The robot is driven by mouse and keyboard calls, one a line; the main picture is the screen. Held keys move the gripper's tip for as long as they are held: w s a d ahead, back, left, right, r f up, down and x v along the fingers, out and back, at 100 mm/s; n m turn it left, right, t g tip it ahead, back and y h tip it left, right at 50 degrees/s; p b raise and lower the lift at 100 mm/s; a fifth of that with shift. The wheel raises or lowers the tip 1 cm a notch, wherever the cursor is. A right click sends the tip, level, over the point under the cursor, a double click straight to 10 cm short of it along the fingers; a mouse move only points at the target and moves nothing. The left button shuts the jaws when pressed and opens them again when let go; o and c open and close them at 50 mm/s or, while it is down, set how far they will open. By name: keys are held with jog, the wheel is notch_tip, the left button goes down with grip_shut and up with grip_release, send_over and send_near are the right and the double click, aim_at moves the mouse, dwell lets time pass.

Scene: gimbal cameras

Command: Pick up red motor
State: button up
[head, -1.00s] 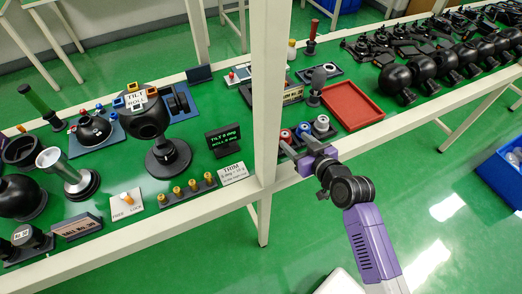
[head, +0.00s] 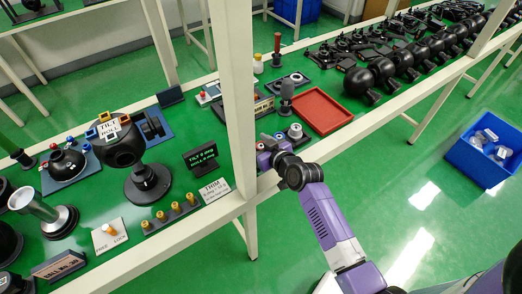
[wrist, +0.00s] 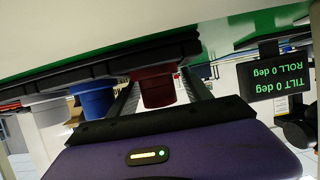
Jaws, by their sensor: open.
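The red motor (wrist: 155,90) shows dark red in the wrist view, which looks upside down. It stands between the two fingers of my open gripper (wrist: 160,80), with no clear contact on either finger. In the head view my purple gripper (head: 266,147) is at the table's front edge and mostly hides the red motor. A blue motor (wrist: 94,101) is beside it in the wrist view, outside the fingers. A white-grey motor (wrist: 47,110) is further left; it also shows in the head view (head: 295,131).
A red tray (head: 320,112) lies empty behind and right of the motors. A white table post (head: 238,90) stands close to the left of my gripper. A tilt-and-roll display (head: 201,157) is left of the post. Black ball-shaped units (head: 370,82) line the right side.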

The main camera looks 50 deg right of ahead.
jog(key=shift+c, duration=0.3)
grip_shut()
